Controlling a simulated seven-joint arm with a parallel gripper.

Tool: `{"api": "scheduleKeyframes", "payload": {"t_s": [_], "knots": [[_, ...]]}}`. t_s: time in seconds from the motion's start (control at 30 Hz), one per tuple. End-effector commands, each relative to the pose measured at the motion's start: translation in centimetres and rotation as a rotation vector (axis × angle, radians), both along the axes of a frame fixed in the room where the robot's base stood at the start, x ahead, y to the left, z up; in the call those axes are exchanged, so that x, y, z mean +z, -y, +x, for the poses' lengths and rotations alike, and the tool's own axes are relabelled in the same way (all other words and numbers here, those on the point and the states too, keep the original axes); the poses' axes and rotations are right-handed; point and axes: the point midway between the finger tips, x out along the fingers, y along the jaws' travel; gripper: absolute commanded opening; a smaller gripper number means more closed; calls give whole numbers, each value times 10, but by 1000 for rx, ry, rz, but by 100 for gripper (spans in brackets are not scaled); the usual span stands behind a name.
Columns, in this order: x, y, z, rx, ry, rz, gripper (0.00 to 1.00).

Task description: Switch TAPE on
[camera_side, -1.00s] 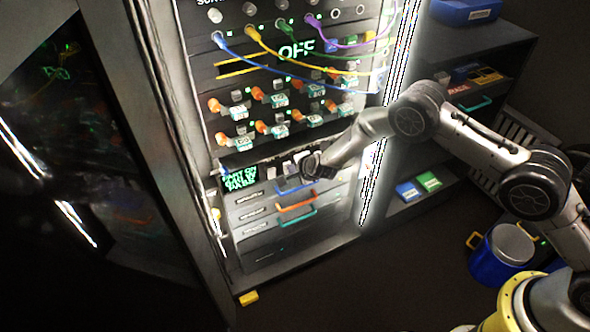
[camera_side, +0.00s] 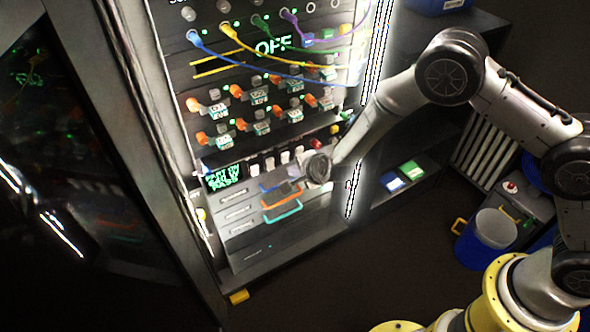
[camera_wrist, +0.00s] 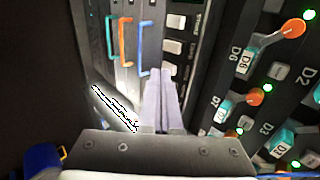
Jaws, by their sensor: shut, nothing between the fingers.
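A row of white rocker switches (camera_side: 269,163) runs along a ledge of the rack beside a small green-text display (camera_side: 223,177). In the wrist view several white switches (camera_wrist: 172,47) line up beyond my fingertips, with small labels too blurred to read. I cannot tell which one is TAPE or how it is set. My gripper (camera_wrist: 161,75) is shut and empty, its two pale fingers together, tips close to the nearest switch. Contact cannot be judged.
Blue (camera_wrist: 143,48), orange (camera_wrist: 125,42) and teal (camera_wrist: 111,38) drawer handles lie beside the fingers. Orange-tipped toggles (camera_wrist: 294,28) with teal tags fill the panel opposite. Cables (camera_side: 262,65) hang across the upper rack. A blue bucket (camera_side: 486,240) stands on the floor at right.

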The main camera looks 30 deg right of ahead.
Motion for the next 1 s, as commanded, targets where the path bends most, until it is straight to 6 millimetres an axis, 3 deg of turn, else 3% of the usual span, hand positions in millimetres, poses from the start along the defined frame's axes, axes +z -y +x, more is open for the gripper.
{"api": "scheduleKeyframes", "payload": {"t_s": [0.47, 0.8, 1.0], "knots": [[3, 0, -4, 0, 1, -1, 0], [-23, -1, -18, -1, 133, -7, 0], [-26, -2, -21, 3, 169, 4, 0]]}}
